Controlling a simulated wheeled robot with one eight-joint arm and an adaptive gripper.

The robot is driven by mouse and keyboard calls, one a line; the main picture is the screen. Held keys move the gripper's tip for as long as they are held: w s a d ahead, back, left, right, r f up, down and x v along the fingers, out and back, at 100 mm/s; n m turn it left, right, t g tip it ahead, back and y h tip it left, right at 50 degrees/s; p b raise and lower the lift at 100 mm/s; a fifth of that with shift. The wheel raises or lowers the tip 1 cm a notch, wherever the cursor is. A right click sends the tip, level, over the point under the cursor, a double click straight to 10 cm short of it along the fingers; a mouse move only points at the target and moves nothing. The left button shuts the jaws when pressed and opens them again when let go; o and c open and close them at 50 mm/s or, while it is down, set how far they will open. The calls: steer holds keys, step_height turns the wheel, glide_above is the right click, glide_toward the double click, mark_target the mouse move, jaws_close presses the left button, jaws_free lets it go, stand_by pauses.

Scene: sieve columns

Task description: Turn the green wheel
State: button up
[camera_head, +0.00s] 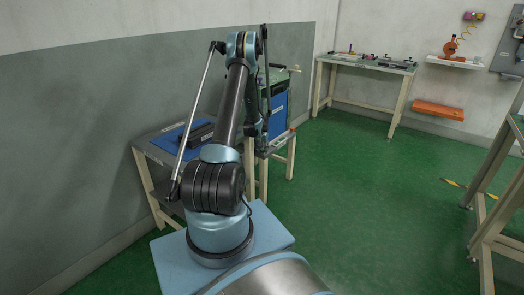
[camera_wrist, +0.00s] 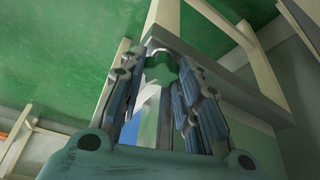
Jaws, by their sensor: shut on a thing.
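In the wrist view my gripper (camera_wrist: 159,62) has its jointed fingers on both sides of a small green part, the visible piece of the green wheel (camera_wrist: 161,72). It is shut on this part, near the corner of a pale bench top. In the head view my arm reaches to a blue and green machine (camera_head: 277,103) by the wall. My gripper and the green wheel cannot be made out there behind the arm.
A tool table (camera_head: 370,62) stands at the back, near an orange box (camera_head: 438,110) low on the wall. A wooden frame (camera_head: 494,205) stands at the right.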

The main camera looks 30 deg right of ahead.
steer(key=shift+a, duration=0.1)
steer(key=o, duration=1.1)
steer(key=shift+c, duration=0.2)
steer(key=shift+r, duration=0.1)
steer(key=v, duration=1.1)
steer(key=shift+a+r, duration=0.2)
steer(key=shift+r, duration=0.1)
